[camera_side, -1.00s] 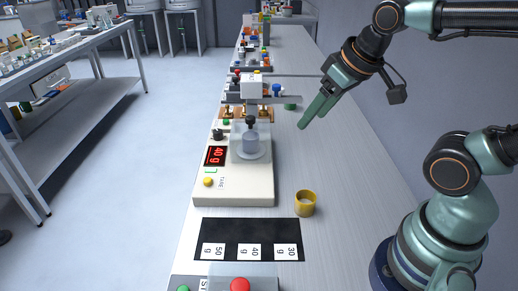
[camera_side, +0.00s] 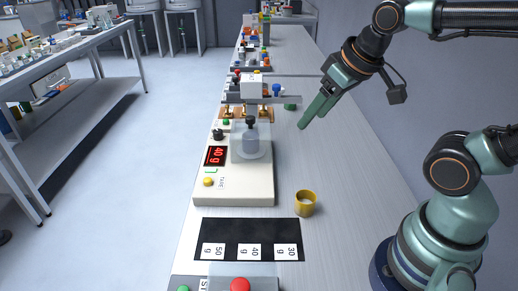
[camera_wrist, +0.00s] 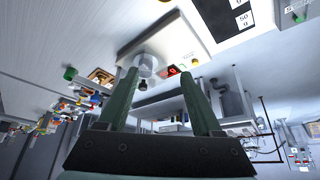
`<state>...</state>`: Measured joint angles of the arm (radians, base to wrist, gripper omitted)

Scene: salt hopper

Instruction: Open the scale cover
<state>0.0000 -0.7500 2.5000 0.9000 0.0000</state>
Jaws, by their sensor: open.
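The scale (camera_side: 235,188) is a cream box with a red display reading 40 g. A clear cover (camera_side: 250,154) stands on it around a pale grey jar (camera_side: 250,140). A black knob (camera_side: 250,121) shows at the top; I cannot tell whether it belongs to the cover or the jar. The cover looks closed. My gripper (camera_side: 311,112) is in the air to the right of the scale, apart from the cover. In the wrist view my gripper (camera_wrist: 160,80) has its two fingers spread and empty, with the scale (camera_wrist: 178,30) beyond the tips.
A yellow ring (camera_side: 305,203) stands on the bench right of the scale. A black mat (camera_side: 270,228) with weight labels lies in front. The hopper (camera_side: 252,86) with a horizontal bar stands behind the scale. A red button (camera_side: 240,285) is at the near edge.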

